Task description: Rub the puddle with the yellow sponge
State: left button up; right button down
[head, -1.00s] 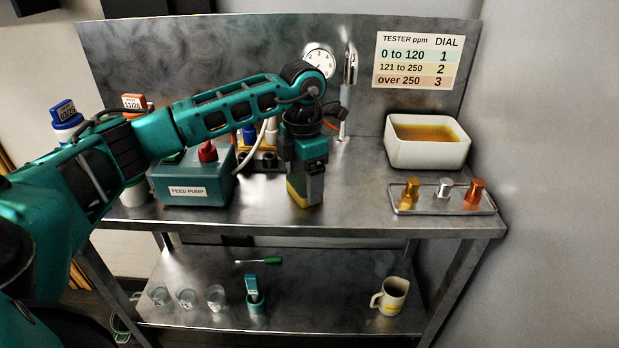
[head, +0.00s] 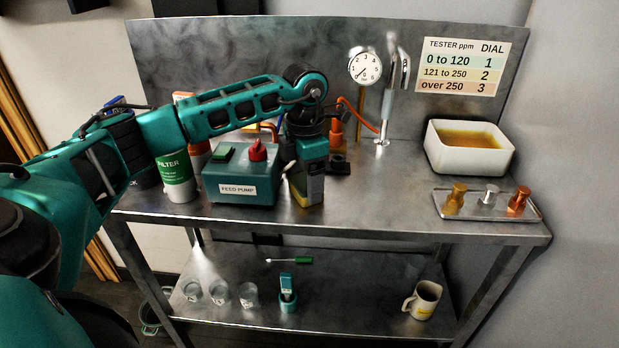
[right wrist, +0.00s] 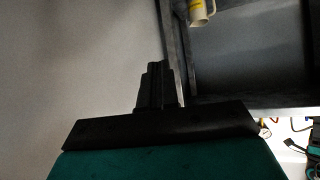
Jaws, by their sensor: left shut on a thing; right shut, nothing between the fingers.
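My left gripper (head: 308,188) points down at the bench top, close to the right side of the feed pump. It is shut on the yellow sponge (head: 297,194), which shows as a yellow strip beside the fingers, low at the bench surface. I cannot tell whether the sponge touches the metal. No puddle can be made out; the gripper and arm hide part of the bench there. My right gripper (right wrist: 157,88) shows only in the right wrist view, shut and empty, away from the bench top.
The feed pump (head: 240,183) and a green-labelled filter (head: 177,176) stand left of the sponge. A gauge (head: 365,68) and tap (head: 388,105) rise behind. A white basin (head: 468,160) and a tray of fittings (head: 447,214) are at right. The bench's middle right is clear.

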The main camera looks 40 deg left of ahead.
pick_arm(q)
jog(key=shift+s+a, duration=0.2)
jog(key=shift+a, duration=0.2)
notch_tip(320, 180, up, 4)
jog(key=shift+f+p, duration=0.25)
jog(key=shift+p, duration=0.9)
notch_tip(320, 180, up, 2)
jog(key=shift+r+p, duration=0.15)
jog(key=shift+p, duration=0.75)
jog(key=shift+d+r+p, duration=0.1)
jog(key=shift+r+p, duration=0.8)
jog(key=shift+r, duration=0.3)
pick_arm(e)
jog(key=shift+h, duration=0.4)
jog(key=d+r, duration=0.1)
jog(key=r, duration=0.1)
jog(key=s+d+r, duration=0.1)
jog(key=shift+d+r, duration=0.2)
jog(key=shift+r, duration=0.2)
jog(key=shift+s, duration=0.1)
